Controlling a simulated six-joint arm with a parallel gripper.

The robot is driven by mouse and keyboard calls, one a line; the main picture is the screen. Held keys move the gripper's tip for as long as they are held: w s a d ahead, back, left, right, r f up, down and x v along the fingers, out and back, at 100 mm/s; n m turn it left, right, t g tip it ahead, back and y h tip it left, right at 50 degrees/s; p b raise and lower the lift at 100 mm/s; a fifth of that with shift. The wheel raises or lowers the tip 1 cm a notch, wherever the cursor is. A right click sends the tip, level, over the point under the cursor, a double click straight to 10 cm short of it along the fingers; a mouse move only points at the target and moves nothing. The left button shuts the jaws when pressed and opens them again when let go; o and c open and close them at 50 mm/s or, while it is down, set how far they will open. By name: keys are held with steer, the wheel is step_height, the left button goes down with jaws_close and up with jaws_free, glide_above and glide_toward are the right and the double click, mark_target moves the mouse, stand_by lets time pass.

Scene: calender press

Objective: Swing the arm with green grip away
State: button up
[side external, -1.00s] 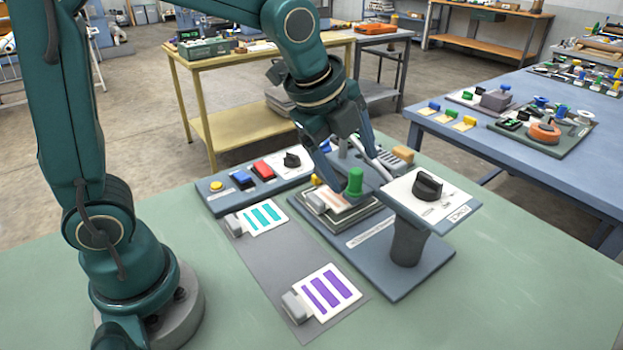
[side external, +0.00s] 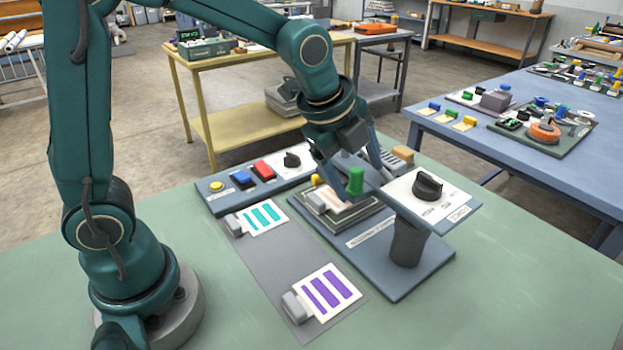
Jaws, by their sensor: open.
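The green grip (side external: 356,181) stands upright above the press station, left of the panel with the black knob. The arm that carries it is mostly hidden by my gripper and cannot be made out clearly. My gripper (side external: 366,172) is open and points down at the green grip, with one finger to its left and the other behind it to the right. I cannot tell whether a finger touches it. Under the grip lies a grey stacked plate (side external: 345,217) with a pale striped card (side external: 335,207) on it.
The panel with a black knob (side external: 428,186) stands on a post close to the right of the grip. A button panel (side external: 240,181) lies behind left. Cards with teal stripes (side external: 264,217) and purple stripes (side external: 326,291) lie on a grey mat (side external: 250,250). The green table front is clear.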

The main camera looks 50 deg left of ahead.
steer(key=shift+r, duration=0.25)
steer(key=shift+w+a, duration=0.1)
steer(key=shift+w+a, duration=0.25)
steer(key=shift+w, duration=0.2)
steer(key=shift+r, duration=0.65)
steer(key=shift+w, duration=0.1)
